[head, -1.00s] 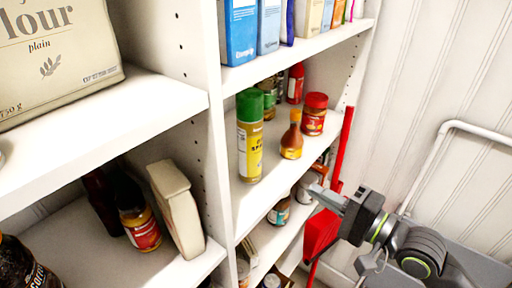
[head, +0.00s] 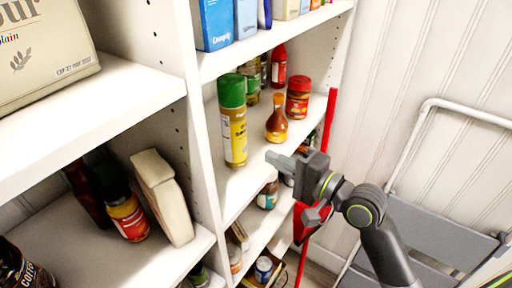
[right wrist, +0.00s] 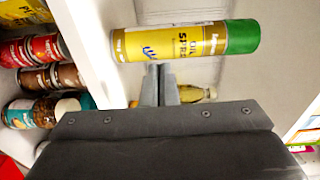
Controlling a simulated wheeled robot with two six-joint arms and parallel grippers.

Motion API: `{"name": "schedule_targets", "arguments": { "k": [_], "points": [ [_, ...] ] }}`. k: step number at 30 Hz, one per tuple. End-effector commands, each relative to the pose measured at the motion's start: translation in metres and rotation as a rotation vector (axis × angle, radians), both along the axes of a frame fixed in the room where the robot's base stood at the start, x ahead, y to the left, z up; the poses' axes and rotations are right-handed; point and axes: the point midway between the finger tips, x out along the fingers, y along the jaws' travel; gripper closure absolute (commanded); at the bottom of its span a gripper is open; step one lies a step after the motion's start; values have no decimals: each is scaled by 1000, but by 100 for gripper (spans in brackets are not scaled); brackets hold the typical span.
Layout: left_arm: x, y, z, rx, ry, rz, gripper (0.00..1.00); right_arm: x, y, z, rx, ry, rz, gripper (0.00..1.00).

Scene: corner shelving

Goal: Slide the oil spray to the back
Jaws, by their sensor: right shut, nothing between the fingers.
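The oil spray (head: 234,135) is a yellow can with a green cap. It stands upright near the front edge of the middle shelf, at the shelf's left side. In the right wrist view the oil spray (right wrist: 185,42) appears sideways, its label facing me, just beyond my fingertips. My right gripper (head: 274,159) is shut and empty, in front of the shelf and to the right of the can. Its closed fingers also show in the right wrist view (right wrist: 160,72). I cannot tell whether they touch the can. My left gripper is not in view.
An orange sauce bottle (head: 277,122) and a red-lidded jar (head: 298,98) stand right of the can. More jars (head: 250,86) and a red bottle (head: 279,66) are behind. A shelf divider (head: 198,110) is close on the left. A grey folding ladder (head: 440,235) leans at right.

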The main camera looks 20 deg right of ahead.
Motion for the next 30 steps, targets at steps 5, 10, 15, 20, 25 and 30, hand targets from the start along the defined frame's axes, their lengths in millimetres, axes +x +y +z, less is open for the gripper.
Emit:
{"name": "schedule_targets", "arguments": {
  "k": [5, 10, 15, 20, 25, 30],
  "points": [
    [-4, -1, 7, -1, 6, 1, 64, 20, 14, 3, 5, 1, 1, 100],
    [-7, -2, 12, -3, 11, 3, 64, 36, 25, 3, 4, 1, 1, 100],
    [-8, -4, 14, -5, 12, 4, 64, 45, 31, 1, 2, 1, 1, 100],
    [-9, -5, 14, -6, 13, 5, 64, 47, 32, 0, -1, 1, 1, 100],
    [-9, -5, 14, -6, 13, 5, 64, 47, 32, 0, -1, 1, 1, 100],
    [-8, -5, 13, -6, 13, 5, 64, 53, 33, 0, 1, -1, 1, 100]
  ]
}}
